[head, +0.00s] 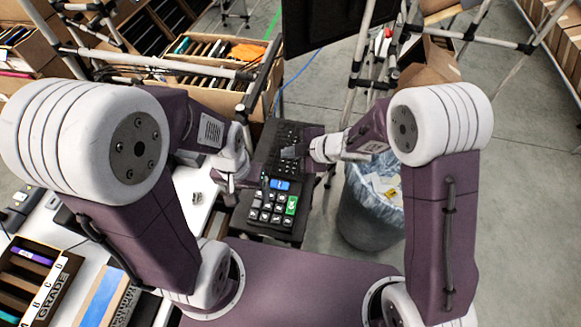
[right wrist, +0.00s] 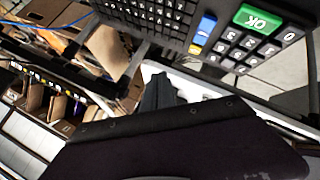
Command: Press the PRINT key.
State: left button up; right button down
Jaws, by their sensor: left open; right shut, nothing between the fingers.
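A dark key panel (head: 262,219) stands in the middle of the head view, with a keyboard part behind a keypad. A blue key (head: 280,184) and a green key (head: 291,205) stand out; the green one reads OK in the right wrist view (right wrist: 258,19), where the blue key (right wrist: 207,24) also shows. I cannot read the word PRINT on any key. My right gripper (head: 291,152) is shut and empty over the panel's upper part, partly hiding it; its fingers show in the right wrist view (right wrist: 162,90). My left gripper (head: 238,182) is open at the panel's left edge.
A bin with a blue liner (head: 370,215) stands to the right of the panel. A white table (head: 190,205) with a slotted box marked GRADE (head: 45,290) is at the left. Cartons of files (head: 205,75) stand behind. Metal tube frames rise at the back.

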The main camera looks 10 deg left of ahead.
jog(key=s+a, duration=0.2)
jog(key=s, duration=0.2)
pick_arm(q)
jog(key=f+b, duration=0.2)
jog(key=s+f+b, duration=0.1)
jog(key=f+b, duration=0.5)
jog(key=shift+s+a, duration=0.15)
jog(key=shift+s, duration=0.1)
pick_arm(e)
send_over(283, 185)
notch_tip(283, 185, down, 9)
jog(key=shift+s+f, duration=0.1)
pick_arm(q)
jog(key=shift+f+b, duration=0.3)
jog(key=shift+b, duration=0.1)
pick_arm(e)
jog(key=shift+f, duration=0.35)
jog(key=shift+f, duration=0.1)
dwell(0.5)
pick_arm(q)
jog(key=shift+f, duration=0.25)
pick_arm(e)
jog(key=shift+f, duration=0.3)
